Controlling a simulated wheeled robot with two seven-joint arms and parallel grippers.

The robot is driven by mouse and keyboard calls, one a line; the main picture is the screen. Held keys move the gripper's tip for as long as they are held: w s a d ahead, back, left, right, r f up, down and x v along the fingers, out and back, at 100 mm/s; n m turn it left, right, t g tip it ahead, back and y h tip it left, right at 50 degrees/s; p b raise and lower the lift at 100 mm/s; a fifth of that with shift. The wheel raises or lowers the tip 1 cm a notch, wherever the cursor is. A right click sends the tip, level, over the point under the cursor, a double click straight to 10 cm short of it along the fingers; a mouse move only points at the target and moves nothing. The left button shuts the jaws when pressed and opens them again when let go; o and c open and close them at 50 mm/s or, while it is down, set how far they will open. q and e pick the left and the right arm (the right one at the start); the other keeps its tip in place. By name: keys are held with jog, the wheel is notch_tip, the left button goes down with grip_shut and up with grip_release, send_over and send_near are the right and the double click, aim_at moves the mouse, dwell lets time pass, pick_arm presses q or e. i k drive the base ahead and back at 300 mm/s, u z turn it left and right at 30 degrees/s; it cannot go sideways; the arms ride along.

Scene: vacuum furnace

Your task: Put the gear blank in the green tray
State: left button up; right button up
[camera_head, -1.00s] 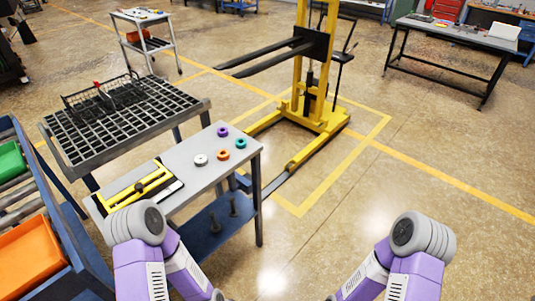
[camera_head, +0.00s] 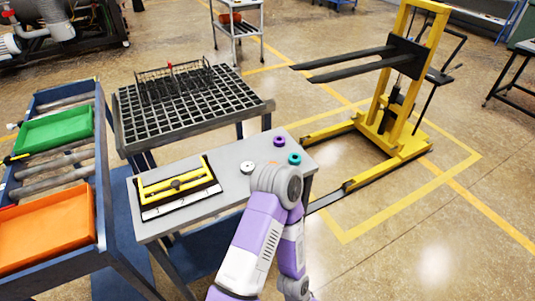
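On the small grey table (camera_head: 226,154), a pale grey ring-shaped part (camera_head: 247,167) lies flat next to a purple ring (camera_head: 279,141) and a teal ring (camera_head: 294,158). The pale ring looks like the gear blank. The green tray (camera_head: 55,131) rests on the blue roller rack at the left, above an orange tray (camera_head: 48,226), and looks empty. Neither gripper shows in the picture.
A black-and-yellow tool holder (camera_head: 178,186) lies on the table's left part. A grid-topped table (camera_head: 190,108) with a wire basket (camera_head: 172,83) stands behind. A yellow lifter (camera_head: 392,112) stands at the right. Floor at the lower right is clear.

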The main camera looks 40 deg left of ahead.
aim_at(40, 139)
jog(key=i, duration=1.15)
jog(key=u, duration=2.25)
